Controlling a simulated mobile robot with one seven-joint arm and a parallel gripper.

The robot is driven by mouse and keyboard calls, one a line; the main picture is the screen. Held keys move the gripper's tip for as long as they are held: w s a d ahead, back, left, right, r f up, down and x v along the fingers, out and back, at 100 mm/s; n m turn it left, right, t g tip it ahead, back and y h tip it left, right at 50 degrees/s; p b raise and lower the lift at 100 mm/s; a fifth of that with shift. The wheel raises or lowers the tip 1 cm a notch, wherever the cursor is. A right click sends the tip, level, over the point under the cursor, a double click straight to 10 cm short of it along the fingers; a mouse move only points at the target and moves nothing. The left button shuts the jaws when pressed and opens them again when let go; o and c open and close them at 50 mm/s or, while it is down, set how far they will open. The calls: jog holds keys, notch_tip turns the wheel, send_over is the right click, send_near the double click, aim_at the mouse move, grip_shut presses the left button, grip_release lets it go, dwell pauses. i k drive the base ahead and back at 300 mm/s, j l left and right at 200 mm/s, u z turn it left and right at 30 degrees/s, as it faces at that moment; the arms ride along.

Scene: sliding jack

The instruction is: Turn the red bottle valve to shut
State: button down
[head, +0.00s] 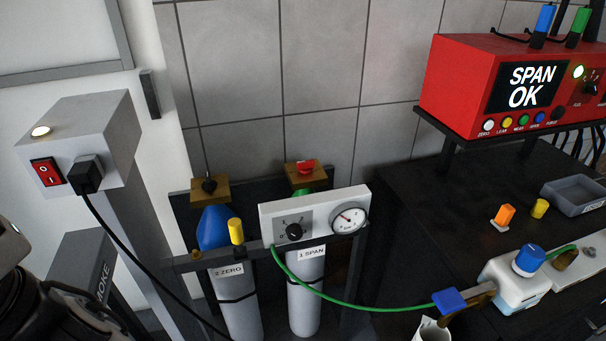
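The red bottle valve (305,167) is a small red knob on a brass block (308,181). It tops the right-hand gas bottle (306,300), which has a green shoulder and a "1 SPAN" label. A gauge panel (272,222) with a black selector knob and a round dial stands in front and hides part of this bottle. I cannot tell from here whether the valve is open or shut. Dark parts that look like my arm show at the lower left edge, well apart from the valve. My gripper's fingers are not visible.
A green hose (345,297) runs right to a blue connector (449,301). A grey post with a black cable stands left; a red "SPAN OK" analyser (455,85) stands right.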

aim_at(306, 167)
jog(key=i+l+u, duration=0.1)
jog(key=u, duration=0.25)
jog(key=i+l+u, duration=0.1)
jog(key=l+u, duration=0.55)
jog(key=i+j, duration=0.45)
